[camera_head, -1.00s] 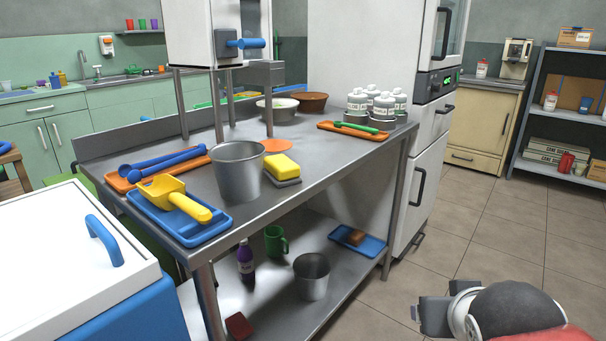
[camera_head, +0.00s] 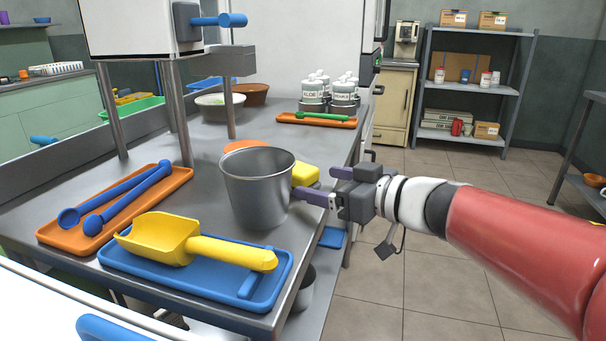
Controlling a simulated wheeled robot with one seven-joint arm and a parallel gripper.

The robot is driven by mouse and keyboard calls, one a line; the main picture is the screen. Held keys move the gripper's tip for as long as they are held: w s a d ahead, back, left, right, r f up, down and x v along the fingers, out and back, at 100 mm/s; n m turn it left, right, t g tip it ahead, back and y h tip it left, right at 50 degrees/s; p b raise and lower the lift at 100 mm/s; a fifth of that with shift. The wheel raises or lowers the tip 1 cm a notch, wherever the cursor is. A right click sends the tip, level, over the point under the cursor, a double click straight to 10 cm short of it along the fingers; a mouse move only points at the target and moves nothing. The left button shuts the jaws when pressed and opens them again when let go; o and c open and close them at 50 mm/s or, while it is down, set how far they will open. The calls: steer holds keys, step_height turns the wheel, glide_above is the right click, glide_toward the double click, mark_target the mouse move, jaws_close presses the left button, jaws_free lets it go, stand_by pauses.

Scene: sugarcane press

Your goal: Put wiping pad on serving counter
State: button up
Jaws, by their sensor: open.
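A yellow pad (camera_head: 306,174), which looks like the wiping pad, lies on the steel counter (camera_head: 205,150). It is partly hidden behind a metal bucket (camera_head: 258,190). My gripper (camera_head: 323,184) is open, its purple-grey fingers reaching in from the right over the counter's right edge. The fingertips are close to the pad, just right of it. Nothing shows between the fingers, and I cannot tell whether they touch the pad. I cannot tell which surface is the serving counter.
A yellow scoop (camera_head: 190,245) lies on a blue tray (camera_head: 140,262) at the front. Blue tools (camera_head: 115,198) lie on an orange tray (camera_head: 178,183). Bottles (camera_head: 342,95) and bowls (camera_head: 220,106) stand farther back. A shelf rack (camera_head: 470,85) stands beyond open floor on the right.

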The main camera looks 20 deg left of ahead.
mark_target(293, 177)
steer(key=shift+a+f, duration=0.1)
steer(key=shift+a, duration=0.2)
steer(key=b+x, duration=0.1)
steer(key=x, duration=0.6)
steer(key=shift+a, duration=0.2)
steer(key=c, duration=1.1)
steer(key=shift+c, duration=0.2)
